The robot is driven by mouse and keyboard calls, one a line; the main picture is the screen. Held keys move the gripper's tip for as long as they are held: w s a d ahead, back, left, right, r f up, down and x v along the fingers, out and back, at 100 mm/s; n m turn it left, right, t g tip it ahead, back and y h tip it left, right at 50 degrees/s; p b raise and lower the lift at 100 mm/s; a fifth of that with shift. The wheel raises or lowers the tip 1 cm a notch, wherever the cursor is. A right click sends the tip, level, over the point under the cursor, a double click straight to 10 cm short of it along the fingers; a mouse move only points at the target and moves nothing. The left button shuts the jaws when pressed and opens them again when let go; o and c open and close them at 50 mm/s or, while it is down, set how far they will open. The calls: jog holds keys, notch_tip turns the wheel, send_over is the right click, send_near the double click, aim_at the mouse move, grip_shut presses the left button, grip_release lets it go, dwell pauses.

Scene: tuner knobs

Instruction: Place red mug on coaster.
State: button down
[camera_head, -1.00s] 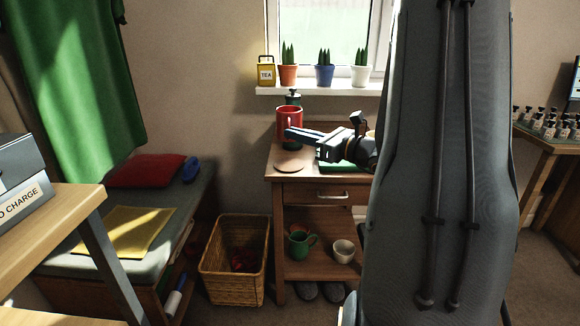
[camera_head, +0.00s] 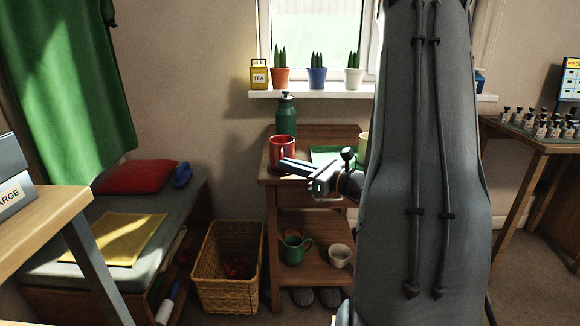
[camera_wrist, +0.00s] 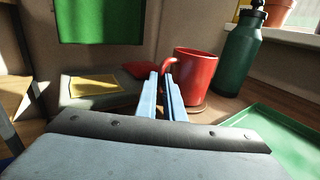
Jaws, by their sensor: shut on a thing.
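The red mug (camera_head: 282,152) is upright at the left end of the small wooden table. It also shows in the wrist view (camera_wrist: 196,78), with its handle toward my gripper. My gripper (camera_head: 287,163) is shut on the mug's handle, with its fingertips (camera_wrist: 164,84) at the handle. The edge of the round brown coaster (camera_wrist: 200,109) shows directly under the mug, which hides most of it. The mug appears to rest on the coaster, though the exact contact is hard to see.
A dark green bottle (camera_head: 286,116) stands behind the mug, close by. A green tray (camera_wrist: 265,130) lies to the right on the table. The table's left edge is near the mug. A wicker basket (camera_head: 228,265) stands on the floor at the left.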

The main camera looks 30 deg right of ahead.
jog(key=shift+f, duration=0.1)
jog(key=c, duration=1.9)
grip_release()
jog(key=shift+o, duration=0.2)
